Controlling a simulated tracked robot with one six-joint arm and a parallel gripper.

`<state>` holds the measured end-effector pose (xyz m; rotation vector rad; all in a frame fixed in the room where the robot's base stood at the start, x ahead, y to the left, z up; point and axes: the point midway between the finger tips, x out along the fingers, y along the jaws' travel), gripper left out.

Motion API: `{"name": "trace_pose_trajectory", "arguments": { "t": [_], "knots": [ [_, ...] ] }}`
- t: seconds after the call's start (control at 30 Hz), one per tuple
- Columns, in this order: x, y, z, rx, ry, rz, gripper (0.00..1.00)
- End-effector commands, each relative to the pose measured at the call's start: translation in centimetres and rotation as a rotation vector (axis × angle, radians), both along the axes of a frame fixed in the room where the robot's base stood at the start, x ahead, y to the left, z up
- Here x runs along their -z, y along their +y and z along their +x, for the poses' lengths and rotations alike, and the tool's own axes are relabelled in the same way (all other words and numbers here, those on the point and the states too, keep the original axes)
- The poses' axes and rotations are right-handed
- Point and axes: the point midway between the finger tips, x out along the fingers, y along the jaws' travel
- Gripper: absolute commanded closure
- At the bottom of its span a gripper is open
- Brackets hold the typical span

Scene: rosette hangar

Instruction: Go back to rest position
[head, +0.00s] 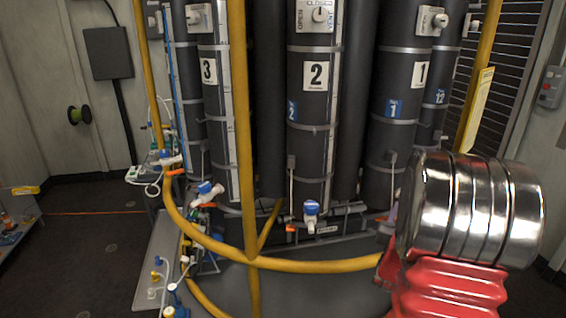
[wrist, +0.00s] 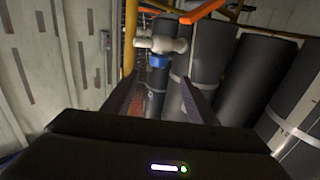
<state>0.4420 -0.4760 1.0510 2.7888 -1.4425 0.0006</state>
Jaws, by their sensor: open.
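My gripper (wrist: 160,80) shows in the wrist view with its two dark fingers apart and nothing held between them. Beyond the fingertips is a white valve fitting (wrist: 170,45) with a blue collar, and an orange handle (wrist: 203,10) lies above it. I cannot tell how far the fitting is from the fingers. In the head view my arm, silver and red, fills the lower right. The gripper itself cannot be made out there.
Dark numbered cylinders (head: 315,110) stand close in front, with a yellow rail (head: 320,266) curving around them. Blue and white valves (head: 311,208) sit at their base. A shelf with small items (head: 18,228) is at far left. Floor (head: 80,235) is open at left.

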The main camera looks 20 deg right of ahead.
Motion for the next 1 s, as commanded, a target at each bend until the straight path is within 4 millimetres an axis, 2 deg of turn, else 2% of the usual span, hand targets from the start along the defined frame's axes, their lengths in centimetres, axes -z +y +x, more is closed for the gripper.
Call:
{"name": "trace_pose_trajectory", "arguments": {
  "t": [0.17,0.27,0.37,0.57,0.73,0.87,1.0],
  "knots": [
    [0.2,0.0,0.0,-0.001,0.002,0.007,0.47],
    [1.1,0.1,0.2,-0.006,0.021,0.040,0.47],
    [3.1,0.4,0.3,-0.017,0.063,0.103,0.47],
    [9.0,2.4,-0.2,-0.049,0.203,0.301,0.47],
    [11.9,5.3,-0.9,-0.087,0.313,0.450,0.47],
    [12.8,8.4,-1.1,-0.130,0.395,0.546,0.47],
    [13.1,12.4,-1.5,-0.185,0.487,0.633,0.47]
  ]
}}
